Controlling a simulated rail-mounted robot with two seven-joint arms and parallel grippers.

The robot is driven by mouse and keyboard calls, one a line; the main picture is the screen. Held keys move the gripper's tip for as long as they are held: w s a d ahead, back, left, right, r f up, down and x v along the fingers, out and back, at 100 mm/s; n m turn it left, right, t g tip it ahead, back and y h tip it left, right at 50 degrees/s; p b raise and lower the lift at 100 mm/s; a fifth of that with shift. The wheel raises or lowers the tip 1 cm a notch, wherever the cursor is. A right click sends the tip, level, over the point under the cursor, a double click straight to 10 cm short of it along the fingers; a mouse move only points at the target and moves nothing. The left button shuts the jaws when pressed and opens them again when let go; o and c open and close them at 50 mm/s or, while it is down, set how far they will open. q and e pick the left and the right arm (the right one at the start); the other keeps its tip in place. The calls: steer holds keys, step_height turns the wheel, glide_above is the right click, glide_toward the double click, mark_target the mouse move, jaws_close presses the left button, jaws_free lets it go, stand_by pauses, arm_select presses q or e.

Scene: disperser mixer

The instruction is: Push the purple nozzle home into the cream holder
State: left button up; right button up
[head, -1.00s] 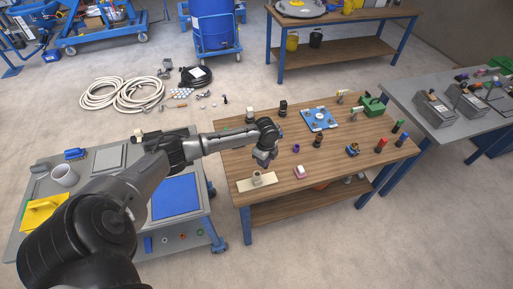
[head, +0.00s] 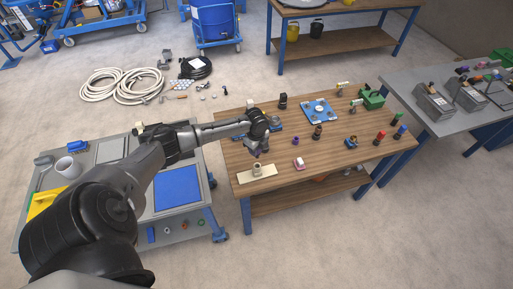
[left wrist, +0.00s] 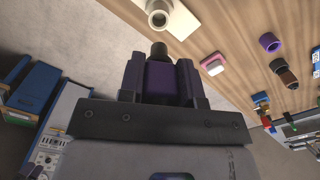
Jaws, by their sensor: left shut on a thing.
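My left gripper (head: 257,151) is shut on the purple nozzle (left wrist: 160,82), which sits between its two fingers in the left wrist view. The nozzle's dark tip (left wrist: 158,50) sticks out beyond the fingers. The cream holder (head: 257,170) is a short, upright, open-topped socket on a pale base plate at the near left of the wooden table. In the head view the gripper is just above and behind the holder. In the left wrist view the holder (left wrist: 158,17) shows beyond the nozzle tip, with a gap between them. My right gripper is not in view.
A pink and white block (head: 299,163) and a separate purple ring (head: 295,141) lie to the right of the holder. A dark brown fitting (head: 317,132) and a blue plate (head: 319,111) stand farther back. The table's front edge is close to the holder.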

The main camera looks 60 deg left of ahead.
arm_select(q)
steer(key=shift+f+b, duration=1.3)
steer(key=shift+f, duration=0.85)
steer(key=shift+f+b, duration=0.4)
steer(key=shift+f, duration=0.35)
steer(key=shift+p, duration=0.45)
steer(key=shift+f, duration=0.4)
steer(key=shift+f+b, duration=0.65)
steer(key=shift+f, duration=0.25)
steer(key=shift+f+b, duration=0.55)
steer(key=shift+f, duration=0.2)
